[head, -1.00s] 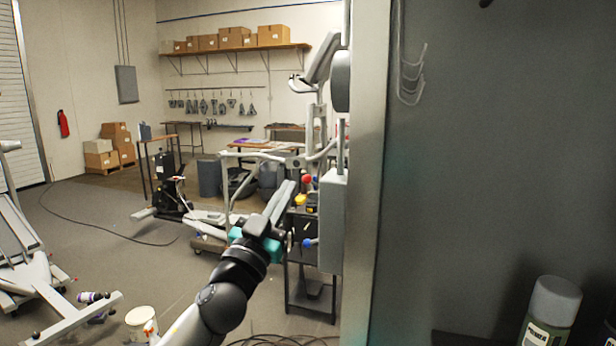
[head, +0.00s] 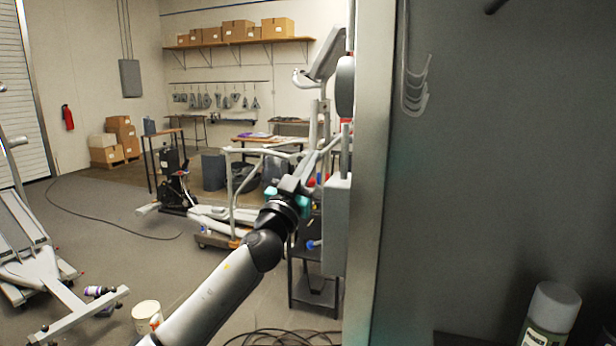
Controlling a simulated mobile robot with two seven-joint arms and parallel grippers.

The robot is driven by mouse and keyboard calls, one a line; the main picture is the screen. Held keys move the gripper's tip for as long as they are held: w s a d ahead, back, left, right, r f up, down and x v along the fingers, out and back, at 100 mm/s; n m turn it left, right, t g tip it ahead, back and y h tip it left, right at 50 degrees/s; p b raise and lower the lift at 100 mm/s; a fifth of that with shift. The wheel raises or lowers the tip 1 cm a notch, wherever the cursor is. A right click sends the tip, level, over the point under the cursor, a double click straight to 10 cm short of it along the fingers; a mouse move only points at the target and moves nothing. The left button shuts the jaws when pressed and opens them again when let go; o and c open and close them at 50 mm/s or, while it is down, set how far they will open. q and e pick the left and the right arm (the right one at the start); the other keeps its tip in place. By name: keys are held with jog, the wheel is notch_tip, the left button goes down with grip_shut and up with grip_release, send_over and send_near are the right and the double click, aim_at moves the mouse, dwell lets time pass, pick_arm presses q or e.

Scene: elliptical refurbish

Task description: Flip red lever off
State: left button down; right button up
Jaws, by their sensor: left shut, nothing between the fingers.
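A narrow upright piece with a red edge (head: 345,150), which looks like the red lever, stands at the top of a grey wall box (head: 336,225). The box is seen edge-on beside the cabinet's edge, so the lever's exact position is hard to tell. My left gripper (head: 313,164) reaches up from the lower left with its fingers shut and empty. Its tips appear just left of the lever and the box top. I cannot tell whether they touch. My right gripper is not in view.
A grey panel (head: 372,200) fills the right side close by, with a spray can (head: 551,312) low down. A black cart (head: 318,288) stands below the box. A wheeled grey frame (head: 60,285) and a white bucket (head: 146,315) are on the floor at left.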

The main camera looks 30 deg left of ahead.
aim_at(319, 188)
pick_arm(q)
jog(key=f, duration=0.1)
jog(key=f+b, duration=0.1)
jog(key=f, duration=0.2)
jog(key=shift+w+a+b, duration=0.1)
jog(key=shift+a+b, duration=0.2)
jog(key=shift+a, duration=0.05)
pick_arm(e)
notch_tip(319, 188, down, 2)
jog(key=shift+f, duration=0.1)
